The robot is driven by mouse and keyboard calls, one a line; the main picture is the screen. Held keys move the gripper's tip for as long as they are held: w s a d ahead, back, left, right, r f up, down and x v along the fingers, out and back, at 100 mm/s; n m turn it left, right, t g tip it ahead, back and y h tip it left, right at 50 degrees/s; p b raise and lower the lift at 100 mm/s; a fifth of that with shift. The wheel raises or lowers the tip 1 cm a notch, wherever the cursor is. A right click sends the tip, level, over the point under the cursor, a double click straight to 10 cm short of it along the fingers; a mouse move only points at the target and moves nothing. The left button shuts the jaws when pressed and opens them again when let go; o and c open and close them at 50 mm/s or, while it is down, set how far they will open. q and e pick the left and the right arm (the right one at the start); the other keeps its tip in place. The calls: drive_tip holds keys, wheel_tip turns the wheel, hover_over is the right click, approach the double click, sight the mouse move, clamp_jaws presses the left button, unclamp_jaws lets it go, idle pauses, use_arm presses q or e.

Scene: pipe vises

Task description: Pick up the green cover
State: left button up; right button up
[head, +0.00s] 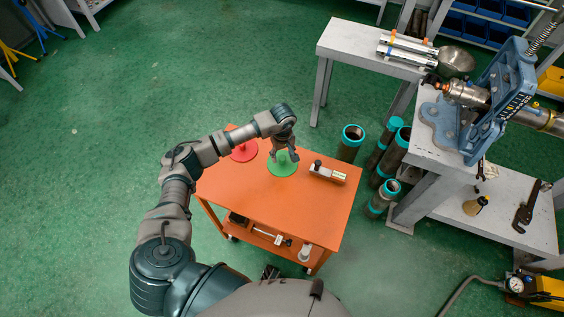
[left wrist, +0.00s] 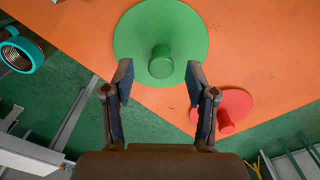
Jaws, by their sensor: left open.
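The green cover (head: 281,166) is a round disc with a knob in its middle, lying on the orange cart top. It also shows in the left wrist view (left wrist: 135,35), its knob standing just beyond the fingertips. My left gripper (head: 285,155) is open and empty, above the green cover and hiding part of it in the head view. In the left wrist view my left gripper (left wrist: 159,78) has its two fingers spread on either side of the line to the knob. Contact with the cover cannot be told. My right gripper is not in view.
A red cover (head: 243,151) lies left of the green one on the orange cart (head: 285,212). A small pale device (head: 328,173) lies to the right. Several teal-ended pipes (head: 352,135) stand beyond the cart, beside a grey bench (head: 440,150) with a blue vise (head: 490,100). The cart's front is clear.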

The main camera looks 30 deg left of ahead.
sight(284, 168)
use_arm(q)
drive_tip(key=f, duration=0.2)
drive_tip(key=shift+d+f, duration=0.2)
drive_tip(key=shift+f, duration=0.1)
drive_tip(key=shift+a, duration=0.2)
drive_tip(key=shift+c, duration=1)
drive_tip(key=shift+a, duration=0.3)
clamp_jaws()
drive_tip(key=shift+d, duration=0.2)
